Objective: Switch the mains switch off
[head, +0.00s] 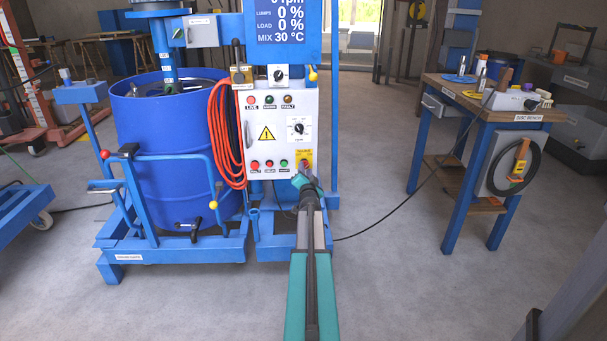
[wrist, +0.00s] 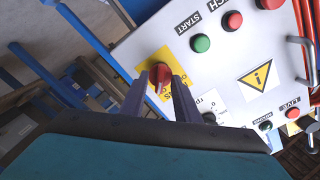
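The mains switch is a red rotary knob on a yellow plate (head: 307,155) at the lower right corner of the grey control panel (head: 277,112). In the wrist view the red knob (wrist: 160,74) shows just beyond and between my fingertips. My gripper (head: 304,178) is at the panel's lower right corner and partly hides the switch in the head view. In the wrist view my gripper (wrist: 160,84) is open, with one dark finger on each side of the knob. I cannot tell whether either finger touches it.
Other controls surround the switch, including a green START button (wrist: 200,43), red buttons (wrist: 232,20) and a black rotary selector (head: 298,128). A blue drum (head: 165,140) and red hose (head: 222,135) stand left.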

